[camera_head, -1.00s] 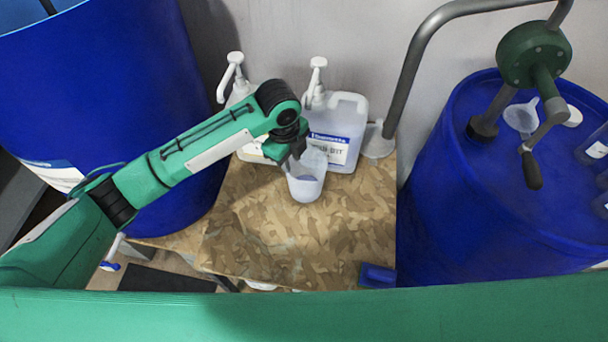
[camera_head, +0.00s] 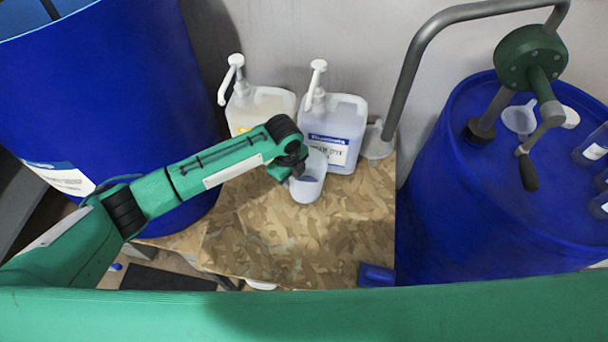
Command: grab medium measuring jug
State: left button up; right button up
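A translucent whitish measuring jug (camera_head: 309,186) stands upright on the wooden board (camera_head: 300,240), in front of the right pump container. The jug's handle cannot be made out. My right gripper is not in view.
Two pump containers, the left (camera_head: 258,107) and the right (camera_head: 345,125), stand behind the jug. A large blue drum (camera_head: 120,80) is at left, another (camera_head: 450,200) with a hand pump (camera_head: 532,60) at right. A small blue object (camera_head: 376,275) lies at the board's front edge.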

pick_arm(q)
jog(key=shift+f, duration=1.3)
jog(key=c, duration=0.6)
grip_shut()
jog(key=shift+r, duration=0.15)
